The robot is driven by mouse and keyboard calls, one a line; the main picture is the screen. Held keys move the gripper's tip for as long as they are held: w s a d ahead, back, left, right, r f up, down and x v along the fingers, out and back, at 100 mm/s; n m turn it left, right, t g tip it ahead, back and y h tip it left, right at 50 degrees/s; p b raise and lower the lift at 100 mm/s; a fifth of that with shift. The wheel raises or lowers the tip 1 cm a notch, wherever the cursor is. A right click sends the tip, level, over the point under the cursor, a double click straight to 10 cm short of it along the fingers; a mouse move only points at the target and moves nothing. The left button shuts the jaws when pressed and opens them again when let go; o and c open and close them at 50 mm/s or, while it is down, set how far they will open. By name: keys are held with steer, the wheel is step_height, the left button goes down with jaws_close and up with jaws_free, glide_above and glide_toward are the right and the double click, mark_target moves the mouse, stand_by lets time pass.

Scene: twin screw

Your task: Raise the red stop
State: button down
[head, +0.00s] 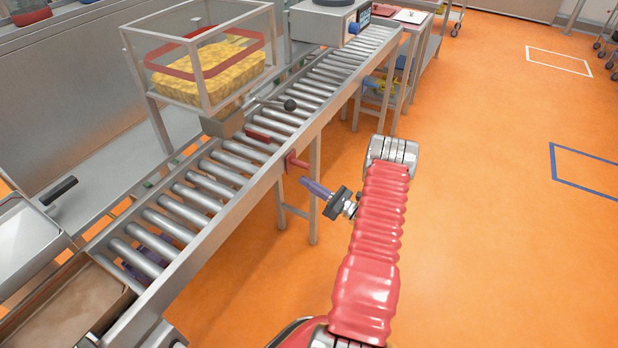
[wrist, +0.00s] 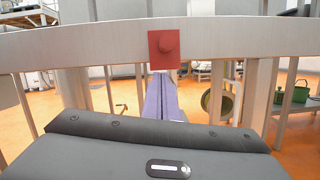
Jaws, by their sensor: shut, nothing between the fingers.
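The red stop shows in the head view as a short red bar (head: 258,136) at the rollers, below the clear hopper. A red piece (head: 297,162) sticks out from the outer side of the conveyor rail, in line with it. In the wrist view my fingers (wrist: 160,78) end just under the red block; contact cannot be told.
The roller conveyor (head: 205,175) runs from lower left to upper right. A conveyor leg (head: 314,190) stands behind my gripper. Orange floor to the right is open.

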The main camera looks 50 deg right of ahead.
steer(key=v, duration=1)
steer(key=shift+f, duration=0.45)
steer(key=shift+a, duration=0.1)
